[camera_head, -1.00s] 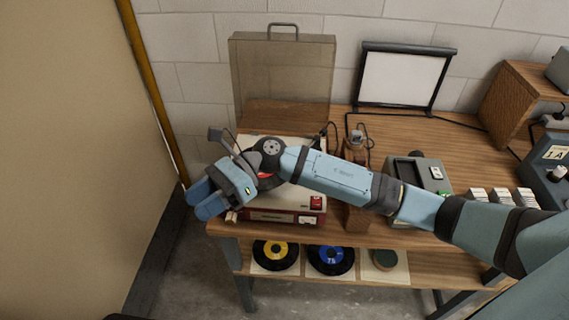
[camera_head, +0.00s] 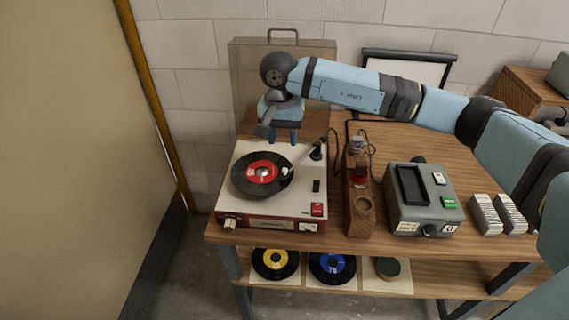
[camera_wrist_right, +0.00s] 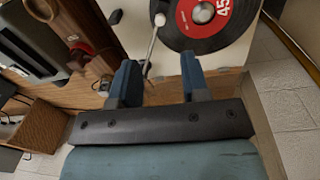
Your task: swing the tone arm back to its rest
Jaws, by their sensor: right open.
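The cream and red record player (camera_head: 232,207) stands on the wooden table with a black, red-labelled record (camera_head: 241,178) on it. The tone arm (camera_head: 303,158) runs from its pivot at the back right to a pale head over the record's right side. I cannot tell whether it touches the record. My right gripper (camera_head: 283,139) is open, fingers down, behind the record near the player's back edge. In the right wrist view, the tone arm (camera_wrist_right: 152,48) shows between the open fingers (camera_wrist_right: 160,75), closer to the left one, with the record (camera_wrist_right: 212,38) beyond. My left gripper is not in view.
A wooden block (camera_head: 358,215) with a hole and a grey device (camera_head: 424,212) stand to the right. A small white screen (camera_head: 400,72) is at the back. Records (camera_head: 275,262) lie on the lower shelf.

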